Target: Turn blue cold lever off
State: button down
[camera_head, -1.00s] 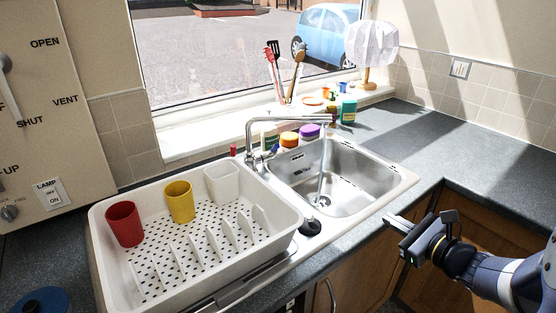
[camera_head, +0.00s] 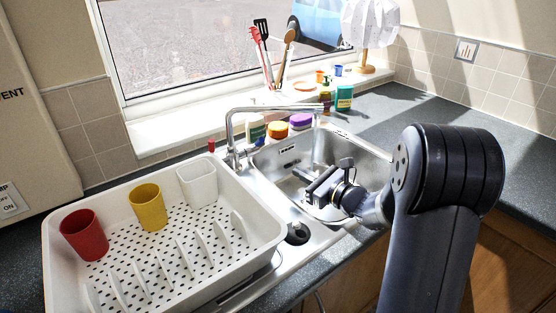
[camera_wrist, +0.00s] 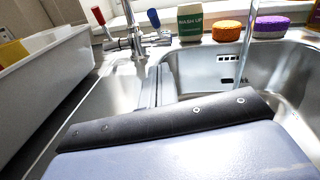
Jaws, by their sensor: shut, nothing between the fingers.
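The blue lever (camera_wrist: 154,18) sits on the right of the chrome tap (camera_wrist: 133,35) in the wrist view, tilted up. A red lever (camera_wrist: 98,15) is on the tap's left; it also shows in the head view (camera_head: 211,145). I cannot make out the blue lever clearly in the head view. A stream of water (camera_wrist: 246,48) falls from the spout (camera_head: 280,108) into the sink (camera_head: 375,153). My gripper (camera_wrist: 162,78) is shut and empty over the sink, its fingers pointing toward the tap, short of the blue lever.
A white dish rack (camera_head: 265,248) with red, yellow and white cups stands left of the sink. A wash-up bottle (camera_wrist: 190,22), an orange pot (camera_wrist: 226,31) and a purple pot (camera_wrist: 271,27) stand behind the sink, right of the tap. The counter on the right is clear.

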jog(key=r+p+x, duration=0.2)
jog(key=x, duration=0.9)
jog(key=shift+w+a+r+p, duration=0.2)
jog(key=shift+a+r+p, duration=0.15)
